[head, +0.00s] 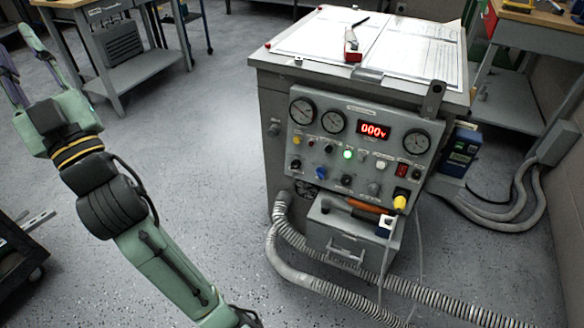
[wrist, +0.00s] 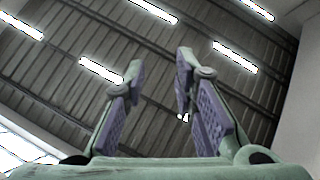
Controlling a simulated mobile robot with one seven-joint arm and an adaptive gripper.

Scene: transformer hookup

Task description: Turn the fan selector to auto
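The control panel (head: 300,132) is on the front of a grey cabinet in the head view. It has several small knobs and buttons, round gauges, a lit green lamp (head: 347,155) and a red display (head: 373,131) that appears to read 000. The labels are too small to read, so I cannot tell which knob is the fan selector or where it points. My gripper (head: 28,65) is far left of the panel, raised and touching nothing. In the wrist view, my gripper (wrist: 157,78) is open and empty, with its purple-padded fingers apart and pointing toward the ceiling.
Papers (head: 420,55) and a small red-and-white item (head: 352,45) lie on the cabinet top. A grey box (head: 350,240) with tools on it stands below the panel. Ribbed hoses (head: 285,265) run across the floor. Open floor (head: 205,140) lies between my arm and the cabinet.

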